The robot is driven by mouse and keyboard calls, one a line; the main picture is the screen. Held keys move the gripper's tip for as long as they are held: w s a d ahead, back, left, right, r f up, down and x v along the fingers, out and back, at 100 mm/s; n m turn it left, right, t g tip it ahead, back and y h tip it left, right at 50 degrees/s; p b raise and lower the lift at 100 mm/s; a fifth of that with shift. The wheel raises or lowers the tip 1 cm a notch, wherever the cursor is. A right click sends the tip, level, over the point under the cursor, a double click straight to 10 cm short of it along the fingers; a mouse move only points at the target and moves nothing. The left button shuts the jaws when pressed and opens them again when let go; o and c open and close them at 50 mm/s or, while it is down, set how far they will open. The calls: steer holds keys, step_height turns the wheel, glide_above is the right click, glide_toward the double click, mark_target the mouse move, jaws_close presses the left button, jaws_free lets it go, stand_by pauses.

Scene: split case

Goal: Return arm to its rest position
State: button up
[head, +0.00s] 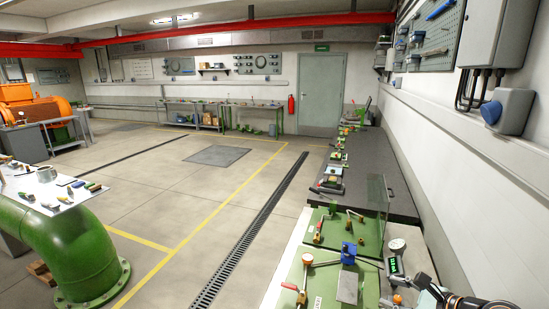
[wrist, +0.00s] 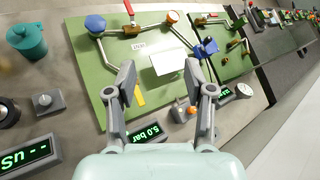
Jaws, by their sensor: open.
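My gripper (wrist: 163,85) shows in the wrist view with its two fingers spread wide apart and nothing between them. It hangs above the lower edge of a green panel (wrist: 112,65).
Near the panel are a display reading 5.0 bar (wrist: 147,133), another display (wrist: 27,155), a round gauge (wrist: 244,90), a grey knob (wrist: 48,101) and a teal container (wrist: 27,41). A clear upright pane (head: 376,208) stands on the bench. Open floor (head: 190,190) lies left of it.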

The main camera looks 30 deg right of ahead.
steer(key=w+a+r+n+p, duration=0.25)
steer(key=a+n+p, duration=0.2)
steer(key=a, duration=0.55)
steer(key=w+a+r+n+g+p, duration=0.1)
steer(key=w+a+r+n+p, duration=0.1)
steer(key=a+r+n+p, duration=0.5)
steer(key=w+a+n+p, duration=0.15)
steer(key=a+n, duration=0.25)
steer(key=a, duration=0.8)
steer(key=s+a+r+n+p, duration=0.3)
steer(key=s+a+r+n, duration=0.2)
steer(key=a, duration=0.4)
steer(key=s+a+r+n+t+h+p, duration=0.1)
steer(key=s+a+r+n+p, duration=0.3)
steer(key=s+a+r+n, duration=0.2)
step_height(320, 180, up, 2)
steer(key=a+n, duration=0.2)
steer(key=shift+s+a+t, duration=0.2)
steer(key=shift+a+t, duration=0.1)
steer(key=shift+a, duration=0.1)
